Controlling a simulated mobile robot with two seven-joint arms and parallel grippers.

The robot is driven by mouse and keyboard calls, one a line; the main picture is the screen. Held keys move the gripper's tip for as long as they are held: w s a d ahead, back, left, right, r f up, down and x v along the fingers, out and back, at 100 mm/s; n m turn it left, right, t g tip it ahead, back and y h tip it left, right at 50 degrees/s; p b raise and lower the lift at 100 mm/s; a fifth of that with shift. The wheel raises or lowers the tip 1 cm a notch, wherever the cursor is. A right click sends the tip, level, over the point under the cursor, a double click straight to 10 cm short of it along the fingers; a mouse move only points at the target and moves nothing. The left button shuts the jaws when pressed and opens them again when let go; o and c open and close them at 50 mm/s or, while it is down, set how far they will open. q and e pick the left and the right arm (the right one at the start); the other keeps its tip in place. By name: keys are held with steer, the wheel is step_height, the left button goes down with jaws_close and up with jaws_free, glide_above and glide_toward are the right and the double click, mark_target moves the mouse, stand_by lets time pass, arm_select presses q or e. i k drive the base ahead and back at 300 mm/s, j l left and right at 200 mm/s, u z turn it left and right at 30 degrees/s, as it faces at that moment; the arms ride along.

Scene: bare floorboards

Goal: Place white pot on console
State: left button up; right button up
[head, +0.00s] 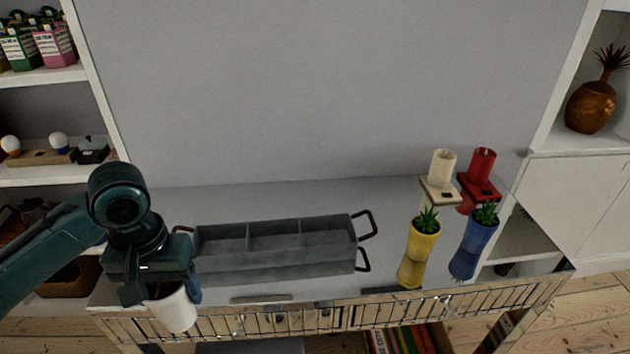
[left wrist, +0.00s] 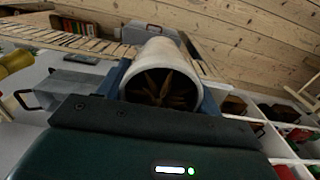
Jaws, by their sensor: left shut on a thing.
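A white pot (head: 173,309) is held in my left gripper (head: 168,290) at the front left corner of the console (head: 360,196). The gripper is shut on the pot, with a finger on each side. In the left wrist view the pot (left wrist: 163,58) lies between the blue fingers, its open end towards the camera and a brown plant-like shape inside. The pot overlaps the console's front edge in the head view; I cannot tell whether it touches. My right gripper is not in view.
A grey divided tray (head: 275,240) with handles stands on the console. Right of it are a yellow pot (head: 420,245), a blue pot (head: 472,243), a cream candle (head: 442,166) and a red candle (head: 481,165). Shelves flank both sides. The console top behind the tray is clear.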

mark_target(391, 230)
steer(key=z, duration=1.1)
steer(key=i+j+z, duration=0.5)
